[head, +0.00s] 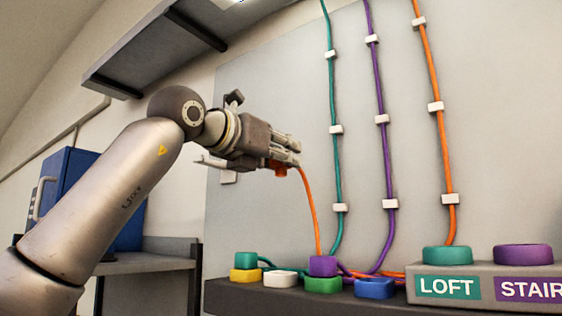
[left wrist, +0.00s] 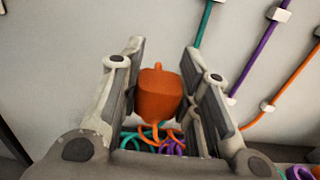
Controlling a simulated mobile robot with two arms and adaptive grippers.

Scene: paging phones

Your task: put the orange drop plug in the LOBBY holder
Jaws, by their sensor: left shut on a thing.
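My left gripper (head: 287,158) is shut on the orange drop plug (head: 280,169) and holds it in the air above the left part of the ledge. In the left wrist view the plug (left wrist: 158,95) sits between the two fingers (left wrist: 163,52). An orange cord (head: 311,208) hangs from the plug down to the ledge. The teal LOFT holder (head: 447,255) and the purple holder (head: 523,255) with a cut-off label starting STAIR stand on a grey block at the right. No LOBBY label shows in either view. My right gripper is not in view.
On the dark ledge (head: 330,299) stand a yellow base (head: 246,275) with a teal plug above it, a white piece (head: 281,280), a green base (head: 323,285) with a purple plug, and a blue piece (head: 374,288). Teal, purple and orange cords run up the wall through white clips.

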